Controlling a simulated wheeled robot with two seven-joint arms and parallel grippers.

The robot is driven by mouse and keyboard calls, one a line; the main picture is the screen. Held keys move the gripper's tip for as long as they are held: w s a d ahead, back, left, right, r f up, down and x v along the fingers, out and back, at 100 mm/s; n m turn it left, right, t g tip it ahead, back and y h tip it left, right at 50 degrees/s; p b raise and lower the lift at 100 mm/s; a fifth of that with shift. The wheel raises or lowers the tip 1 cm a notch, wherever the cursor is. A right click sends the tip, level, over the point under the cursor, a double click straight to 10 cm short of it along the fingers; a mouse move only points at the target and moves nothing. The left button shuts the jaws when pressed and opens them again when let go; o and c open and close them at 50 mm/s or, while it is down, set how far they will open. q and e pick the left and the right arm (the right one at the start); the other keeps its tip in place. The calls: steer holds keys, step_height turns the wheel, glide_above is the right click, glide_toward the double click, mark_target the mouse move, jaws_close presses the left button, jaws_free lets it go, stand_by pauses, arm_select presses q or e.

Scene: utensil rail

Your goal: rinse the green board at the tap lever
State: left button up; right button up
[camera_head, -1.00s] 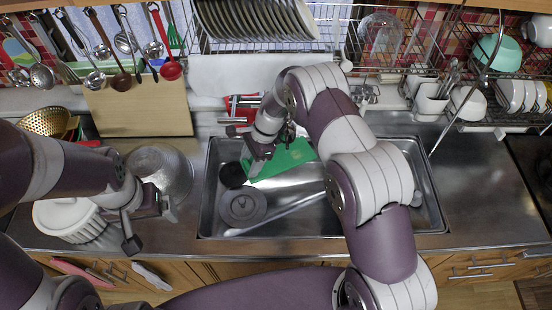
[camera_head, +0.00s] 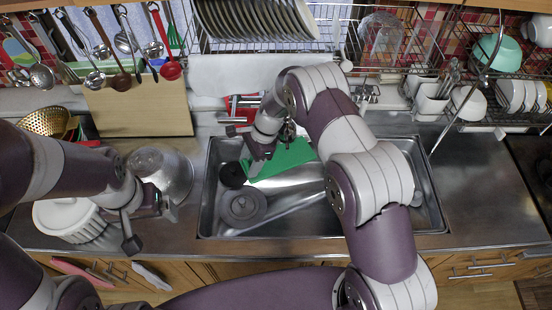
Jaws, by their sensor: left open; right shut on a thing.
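The green board (camera_head: 284,161) is in the upper left part of the sink (camera_head: 212,222). My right gripper (camera_head: 255,166) is shut on its left end, and my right arm hides part of the sink. My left gripper (camera_head: 148,222) is open and empty over the counter, left of the sink, beside a metal pot. A tap fitting (camera_head: 364,96) shows behind the sink, right of my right arm; I cannot tell whether it is the lever. No water stream can be made out.
A dark round lid-like thing (camera_head: 243,207) and a long grey handle lie in the sink. The metal pot (camera_head: 160,172) and a white ribbed container (camera_head: 70,219) stand on the left counter. A wooden board (camera_head: 140,110) leans behind. The right counter (camera_head: 480,200) is clear.

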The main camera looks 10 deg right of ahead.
steer(key=shift+s, duration=0.25)
steer(key=s+p, duration=0.1)
steer(key=s, duration=0.6)
steer(key=shift+s+a, duration=0.25)
steer(key=shift+a, duration=0.2)
stand_by(0.7)
steer(key=s+r+p, duration=0.2)
steer(key=s+r, duration=0.2)
steer(key=s, duration=0.1)
steer(key=shift+a, duration=0.25)
